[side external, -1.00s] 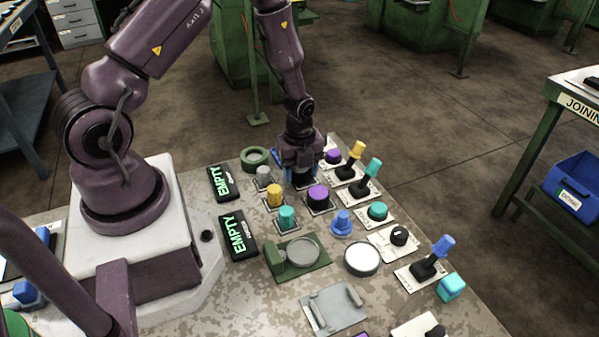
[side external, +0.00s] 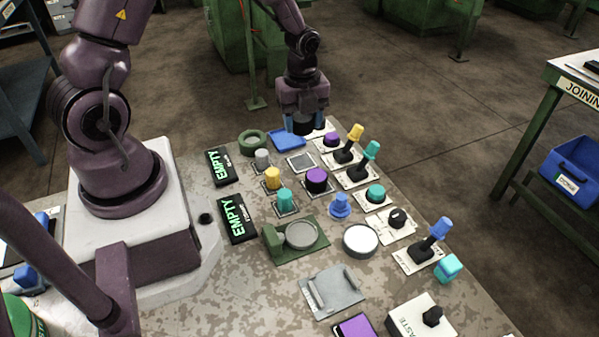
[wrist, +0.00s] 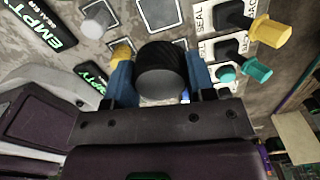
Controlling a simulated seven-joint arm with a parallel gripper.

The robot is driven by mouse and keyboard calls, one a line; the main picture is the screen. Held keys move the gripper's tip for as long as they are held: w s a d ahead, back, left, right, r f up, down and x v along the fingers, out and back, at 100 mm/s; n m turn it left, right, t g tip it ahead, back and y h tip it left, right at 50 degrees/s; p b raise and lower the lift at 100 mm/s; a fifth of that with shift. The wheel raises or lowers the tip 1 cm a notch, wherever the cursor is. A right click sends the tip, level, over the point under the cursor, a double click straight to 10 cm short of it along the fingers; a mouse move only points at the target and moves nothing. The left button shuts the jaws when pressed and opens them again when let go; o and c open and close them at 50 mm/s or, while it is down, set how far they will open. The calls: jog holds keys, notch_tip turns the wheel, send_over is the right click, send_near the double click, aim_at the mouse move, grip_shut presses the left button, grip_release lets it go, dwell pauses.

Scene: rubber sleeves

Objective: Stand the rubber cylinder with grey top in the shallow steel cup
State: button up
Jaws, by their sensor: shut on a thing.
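The black rubber cylinder with grey top (wrist: 161,72) is between the blue fingers of my gripper (wrist: 160,82) in the wrist view, its grey end facing the camera. In the side view my gripper (side external: 303,125) is shut on it, and its dark side (side external: 303,127) shows above the far end of the table. A round, shallow, steel-rimmed dish with a pale inside (side external: 361,241) stands at the middle right and looks like the steel cup. It looks empty. My gripper is well behind and left of it.
A bare square pad (side external: 301,162) lies below my gripper. Purple (side external: 317,180), yellow (side external: 273,178) and teal (side external: 286,201) cylinders stand between gripper and dish. A green fixture with a grey disc (side external: 301,235) is left of the dish. Upright levers (side external: 364,160) line the right side.

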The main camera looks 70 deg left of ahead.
jog(key=d+m, duration=0.1)
jog(key=d, duration=0.2)
jog(key=d+m, duration=0.1)
jog(key=d, duration=0.2)
jog(key=shift+s+d+r, duration=0.15)
jog(key=shift+d+r, duration=0.05)
jog(key=shift+d, duration=0.05)
jog(key=s+d+m, duration=0.5)
jog(key=d, duration=0.4)
jog(key=m, duration=0.2)
send_over(301, 234)
notch_tip(301, 234, down, 5)
jog(key=shift+f, duration=2.15)
